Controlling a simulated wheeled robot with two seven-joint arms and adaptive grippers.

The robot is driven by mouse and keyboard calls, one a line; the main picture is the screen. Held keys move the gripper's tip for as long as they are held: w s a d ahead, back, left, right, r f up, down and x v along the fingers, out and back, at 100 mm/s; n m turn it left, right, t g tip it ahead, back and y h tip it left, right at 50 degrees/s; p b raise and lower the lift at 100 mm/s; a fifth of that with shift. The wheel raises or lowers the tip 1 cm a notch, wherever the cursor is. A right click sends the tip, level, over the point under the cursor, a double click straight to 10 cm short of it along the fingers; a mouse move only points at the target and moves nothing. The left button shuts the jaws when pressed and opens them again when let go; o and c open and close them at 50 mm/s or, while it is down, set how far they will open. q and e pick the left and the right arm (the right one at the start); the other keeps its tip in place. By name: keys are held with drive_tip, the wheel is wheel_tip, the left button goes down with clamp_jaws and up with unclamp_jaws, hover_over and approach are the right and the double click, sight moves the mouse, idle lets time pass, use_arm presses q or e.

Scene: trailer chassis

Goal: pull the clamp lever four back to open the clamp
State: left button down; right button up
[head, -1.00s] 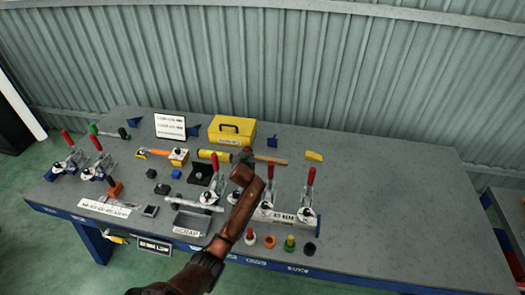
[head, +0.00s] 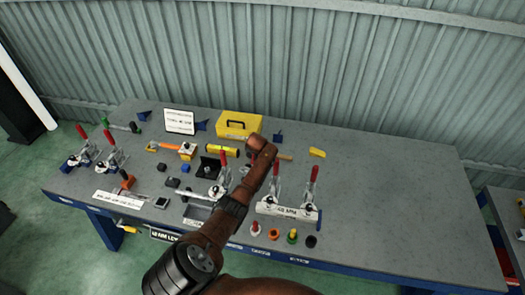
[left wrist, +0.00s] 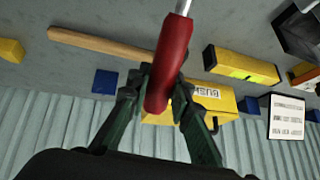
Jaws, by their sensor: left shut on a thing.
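A toggle clamp (head: 274,190) stands near the middle front of the bench, with its red-handled lever (head: 276,168) upright. In the left wrist view, the fingers of my left gripper (left wrist: 164,88) are shut on a red lever handle (left wrist: 170,60), with its metal shaft at the top of the picture. In the head view my left wrist is right next to this clamp and hides the fingers and their contact with the handle. My right gripper is not in view.
Another red-handled clamp (head: 312,195) stands close on the right, and one (head: 220,178) on the left. Behind are a hammer with a wooden handle (left wrist: 100,43), a yellow box (head: 238,124) and a yellow cylinder (head: 222,149). The bench's right side (head: 400,200) is clear.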

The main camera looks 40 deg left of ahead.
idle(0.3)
use_arm(q)
drive_tip(key=c, duration=1.7)
unclamp_jaws()
drive_tip(key=shift+w+f, duration=0.1)
drive_tip(key=v, duration=1.2)
